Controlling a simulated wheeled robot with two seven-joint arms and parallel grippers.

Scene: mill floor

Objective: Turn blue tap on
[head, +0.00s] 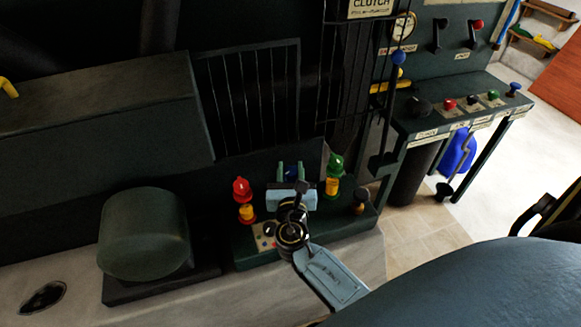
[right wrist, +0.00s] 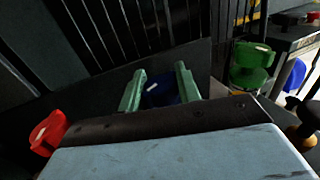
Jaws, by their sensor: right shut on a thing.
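The blue tap (head: 291,173) is at the back of a dark panel, between a red tap (head: 241,190) and a green tap (head: 335,166). My right gripper (head: 290,168) reaches it from the front, with one green finger on each side. In the right wrist view the blue tap (right wrist: 160,94) sits between the two fingertips (right wrist: 160,85), and the gripper is shut on it. The gripper's body hides the lower part of the tap. The red tap (right wrist: 47,132) and green tap (right wrist: 252,63) stand clear on either side. My left gripper is not in view.
A dark knob (head: 361,201) stands right of the green tap. A rounded dark green housing (head: 145,235) is to the left. A barred guard (head: 250,95) rises behind. A control desk (head: 440,122) with coloured knobs stands at the right, with open floor beyond.

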